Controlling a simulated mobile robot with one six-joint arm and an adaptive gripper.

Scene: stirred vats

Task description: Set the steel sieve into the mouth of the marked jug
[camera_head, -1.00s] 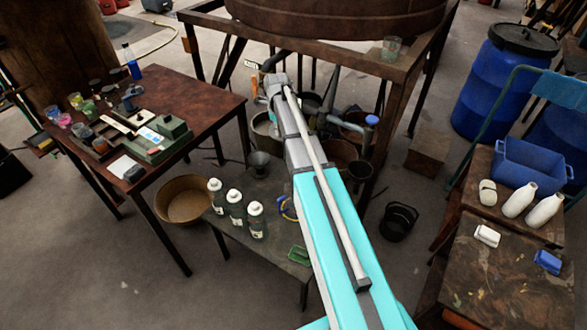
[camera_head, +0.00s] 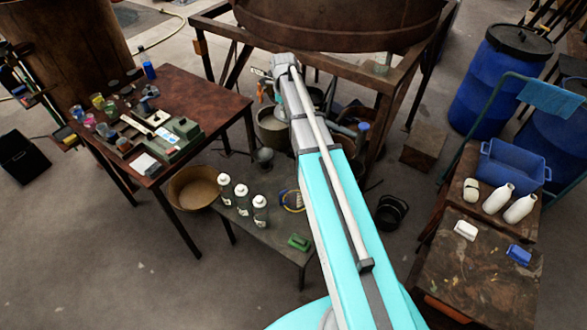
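My arm reaches away from the camera toward the vat stand. My gripper is at or behind the arm's far end near the stand, and its fingers cannot be made out. I cannot pick out the steel sieve with certainty. A small grey metal vessel (camera_head: 264,157) stands by the back edge of the low bench (camera_head: 262,236), left of my arm. A larger grey pot (camera_head: 272,128) stands behind it, partly hidden by my arm. No marking is legible on any vessel, so I cannot tell which is the marked jug.
Three white-capped bottles (camera_head: 242,198) and a green object (camera_head: 299,242) are on the low bench. A cluttered brown table (camera_head: 225,98) stands left, a tan basin (camera_head: 192,190) beside the bench. The vat stand (camera_head: 330,52) is behind. A black bucket (camera_head: 390,213) and blue crate (camera_head: 514,166) are right.

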